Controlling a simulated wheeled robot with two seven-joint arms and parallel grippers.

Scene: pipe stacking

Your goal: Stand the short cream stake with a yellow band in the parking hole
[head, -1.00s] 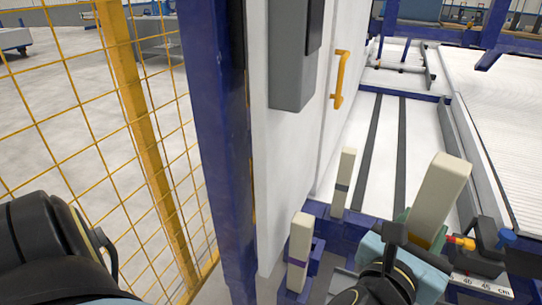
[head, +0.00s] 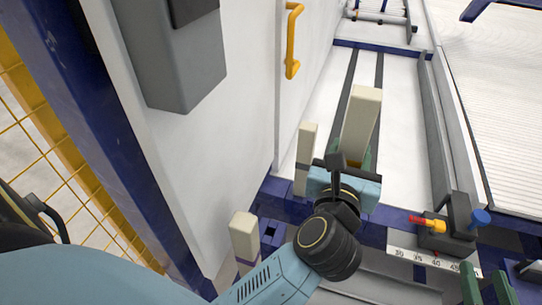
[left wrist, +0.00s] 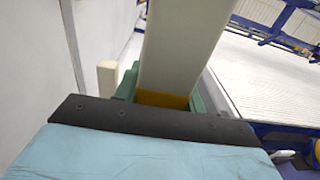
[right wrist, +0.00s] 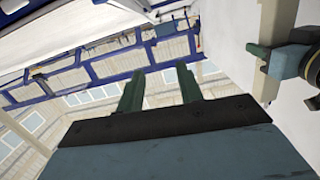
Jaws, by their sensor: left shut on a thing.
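The cream stake with a yellow band (head: 362,125) is held by my left gripper (head: 345,175), standing up with a slight tilt. In the left wrist view the stake (left wrist: 180,45) is between the green fingers, its yellow band (left wrist: 162,99) just above the gripper body. Its lower end is hidden. My right gripper (head: 487,285) is open and empty at the lower right; its two green fingers are apart in the right wrist view (right wrist: 160,92). A dark square opening (head: 269,231) shows in the blue frame; I cannot tell whether it is the parking hole.
A cream stake with a grey band (head: 306,150) stands close left of the held one. A cream stake with a purple band (head: 244,240) stands nearer. A white wall panel with a yellow handle (head: 292,40) is at left. A ruler (head: 420,258) and grey clamp (head: 458,225) are at right.

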